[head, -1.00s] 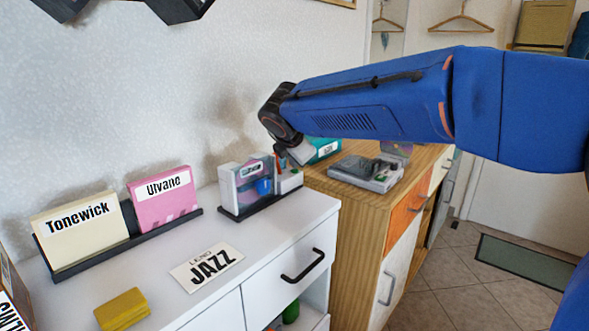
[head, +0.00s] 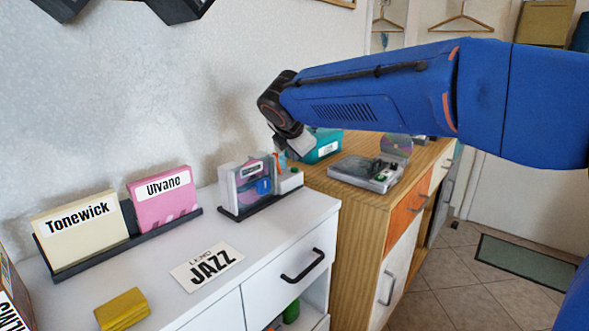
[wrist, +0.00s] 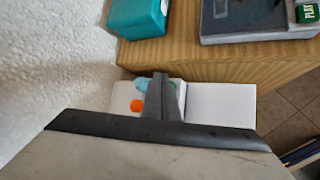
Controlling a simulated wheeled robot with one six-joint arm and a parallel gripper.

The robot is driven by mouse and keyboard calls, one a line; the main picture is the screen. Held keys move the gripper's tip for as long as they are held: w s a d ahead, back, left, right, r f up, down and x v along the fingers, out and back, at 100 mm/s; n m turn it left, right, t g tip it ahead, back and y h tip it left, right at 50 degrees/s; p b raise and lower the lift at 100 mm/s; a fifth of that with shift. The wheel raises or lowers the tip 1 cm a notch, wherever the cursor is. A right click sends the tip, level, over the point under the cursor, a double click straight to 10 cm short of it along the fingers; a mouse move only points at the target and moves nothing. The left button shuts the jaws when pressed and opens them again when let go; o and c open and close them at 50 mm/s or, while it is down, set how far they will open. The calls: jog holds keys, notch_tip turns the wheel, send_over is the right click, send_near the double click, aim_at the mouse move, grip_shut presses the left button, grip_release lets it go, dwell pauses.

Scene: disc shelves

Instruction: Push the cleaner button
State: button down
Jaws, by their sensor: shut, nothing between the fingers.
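My gripper (head: 280,150) is shut and empty above that right end. In the wrist view my shut fingers (wrist: 160,98) cover part of the device. An orange cap (wrist: 137,105) and a light blue cap (wrist: 141,84) show left of them, and a sliver of green to their right. I cannot tell if the fingers touch anything.
A teal box (head: 327,146) and a grey disc player (head: 366,172) stand on the wooden cabinet behind. The wall is close behind.

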notch_tip(320, 180, up, 5)
jog(key=shift+f, duration=0.2)
dwell(0.3)
dwell(0.4)
jog(key=s+d+f+m+g, duration=0.1)
jog(key=s+d+f+m, duration=0.3)
jog(key=s+d+m, duration=0.55)
jog(key=s+d+f+m+g, duration=0.3)
jog(key=s+d, duration=0.4)
jog(key=d, duration=0.7)
jog(key=s+d+f+m, duration=0.4)
jog(key=s+f+m, duration=0.3)
jog(key=s, duration=0.4)
jog(key=s+d+f+m, duration=0.5)
jog(key=s+f+m, duration=0.2)
jog(key=s+f, duration=0.3)
jog(key=shift+s, duration=0.5)
